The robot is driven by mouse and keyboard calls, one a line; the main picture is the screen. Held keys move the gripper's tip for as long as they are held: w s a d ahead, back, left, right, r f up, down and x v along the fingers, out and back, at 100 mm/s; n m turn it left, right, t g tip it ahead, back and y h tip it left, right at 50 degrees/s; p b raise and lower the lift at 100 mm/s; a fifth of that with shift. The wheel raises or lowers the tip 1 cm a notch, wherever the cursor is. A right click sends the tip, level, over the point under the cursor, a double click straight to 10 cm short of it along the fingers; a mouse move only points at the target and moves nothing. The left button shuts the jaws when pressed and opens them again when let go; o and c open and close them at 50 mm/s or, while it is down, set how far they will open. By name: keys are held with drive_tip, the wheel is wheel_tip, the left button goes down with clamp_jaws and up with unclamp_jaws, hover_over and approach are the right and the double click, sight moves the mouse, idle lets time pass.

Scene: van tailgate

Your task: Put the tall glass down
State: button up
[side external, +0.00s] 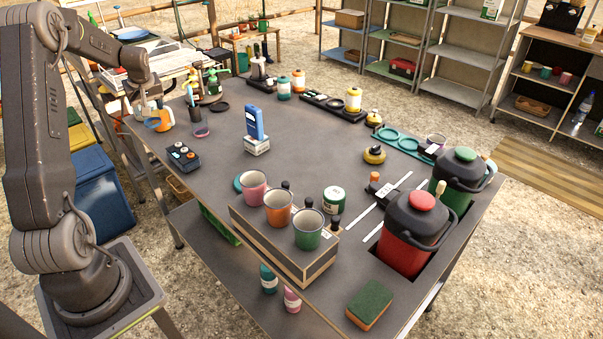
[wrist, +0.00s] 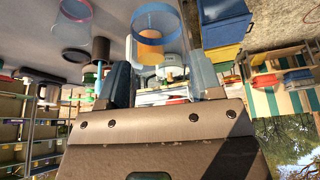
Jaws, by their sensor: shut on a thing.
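In the side view, the glass (side external: 164,119) shows small at my gripper (side external: 150,110), over the table's far left edge. It looks tilted, and my gripper partly hides it. I cannot tell whether it touches anything below.
Another glass (side external: 200,124) with a pinkish rim stands just right on the grey table (side external: 225,185). A dark control box (side external: 183,157) and a blue packet on a block (side external: 254,123) are nearby. Spray bottles (side external: 213,82) stand behind. Bare tabletop lies between them.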

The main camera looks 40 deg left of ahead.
drive_tip(key=w+d+m+t+h, duration=0.1)
drive_tip(key=w+d+m, duration=0.4)
drive_tip(key=d, duration=0.6)
drive_tip(key=w+d+m+t+h, duration=0.1)
drive_tip(key=w+d+m, duration=0.2)
drive_tip(key=w+d, duration=0.65)
drive_tip(key=w+d+m+t+h, duration=0.1)
drive_tip(key=w+d+m, duration=0.3)
drive_tip(key=d, duration=0.8)
drive_tip(key=shift+n, duration=0.3)
drive_tip(key=shift+w+d+f, duration=1.15)
drive_tip(key=shift+d+f, duration=0.45)
drive_tip(key=shift+f, duration=0.2)
drive_tip(key=shift+w+d+f, duration=1.15)
drive_tip(key=shift+d+f, duration=0.45)
drive_tip(key=shift+f, duration=0.15)
drive_tip(key=shift+w+d+f, duration=1.15)
drive_tip(key=shift+d+f, duration=0.45)
drive_tip(key=shift+f, duration=0.2)
drive_tip(key=shift+f, duration=0.1)
drive_tip(key=o, duration=0.9)
drive_tip(key=shift+o, duration=0.2)
